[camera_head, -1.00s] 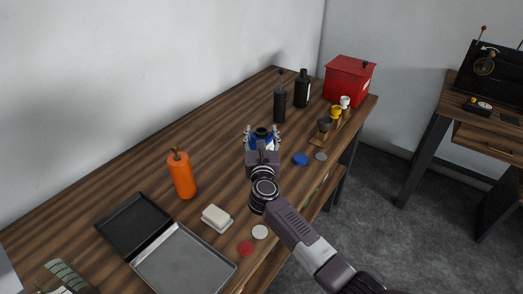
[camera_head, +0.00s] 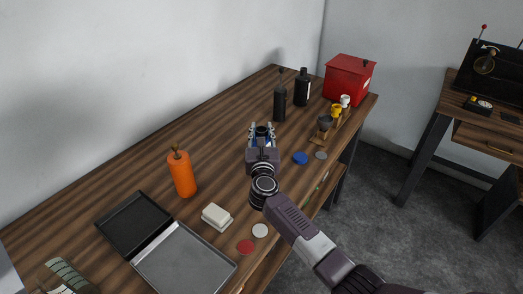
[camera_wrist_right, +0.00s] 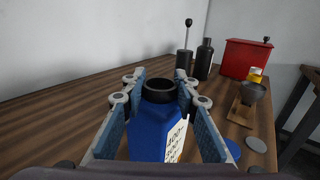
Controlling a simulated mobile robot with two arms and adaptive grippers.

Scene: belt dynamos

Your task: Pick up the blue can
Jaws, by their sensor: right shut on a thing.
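The blue can (camera_wrist_right: 150,135) has a black round neck and a white label with dark print. It stands upright between the fingers of my right gripper (camera_wrist_right: 152,100) in the right wrist view. In the head view my right gripper (camera_head: 262,132) reaches over the wooden table and is shut on the can, with a finger on each side. The gripper hides most of the can there; its dark neck (camera_head: 262,130) shows between the fingertips. I cannot tell whether the can's base touches the table. My left gripper is not in view.
A blue disc (camera_head: 300,158) and a grey disc (camera_head: 321,155) lie right of the can. An orange bottle (camera_head: 182,174), a white block (camera_head: 217,216) and an open tray (camera_head: 184,262) are nearer.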

